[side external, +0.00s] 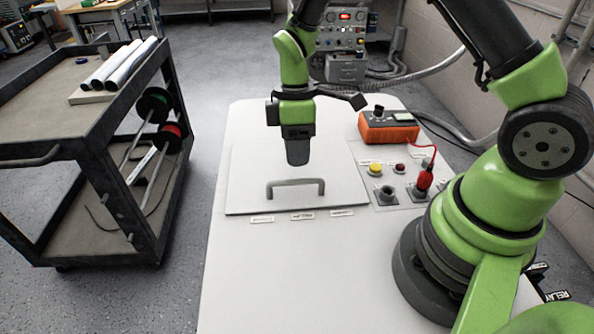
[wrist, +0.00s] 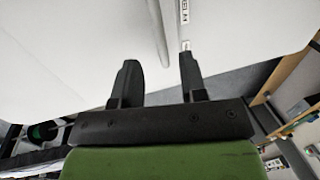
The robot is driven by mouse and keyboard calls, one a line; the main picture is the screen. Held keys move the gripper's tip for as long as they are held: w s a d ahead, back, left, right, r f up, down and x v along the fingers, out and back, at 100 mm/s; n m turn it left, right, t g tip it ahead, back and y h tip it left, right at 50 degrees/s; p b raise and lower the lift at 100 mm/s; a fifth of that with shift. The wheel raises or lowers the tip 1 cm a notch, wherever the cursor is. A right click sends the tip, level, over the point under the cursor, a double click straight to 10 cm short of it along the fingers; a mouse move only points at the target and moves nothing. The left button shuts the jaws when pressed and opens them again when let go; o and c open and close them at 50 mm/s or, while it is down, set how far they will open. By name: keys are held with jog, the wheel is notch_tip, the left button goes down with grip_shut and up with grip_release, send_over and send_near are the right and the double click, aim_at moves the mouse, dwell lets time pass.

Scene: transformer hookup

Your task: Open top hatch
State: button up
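The top hatch (side external: 245,190) is a flat, pale square panel on the white cabinet top, lying closed. A grey bar handle (side external: 296,183) stands near its front edge. My gripper (side external: 298,160) points down above the hatch, slightly above and apparently behind the handle, and its fingers overlap in this view. In the wrist view, my gripper (wrist: 158,60) has two dark fingers apart with nothing between the tips. The grey handle (wrist: 158,30) runs lengthwise up the picture beyond the gap. Whether it lies between the fingers in depth is hard to tell.
Right of the hatch stand an orange meter (side external: 388,128), a yellow-capped terminal (side external: 375,169) and a red plug (side external: 424,180) with a cable. A black cart (side external: 95,150) stands at left. The white top (side external: 290,270) in front of the hatch is clear.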

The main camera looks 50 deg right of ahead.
jog(key=f, duration=0.5)
jog(key=shift+s+a, duration=0.35)
jog(key=shift+c, duration=0.2)
grip_shut()
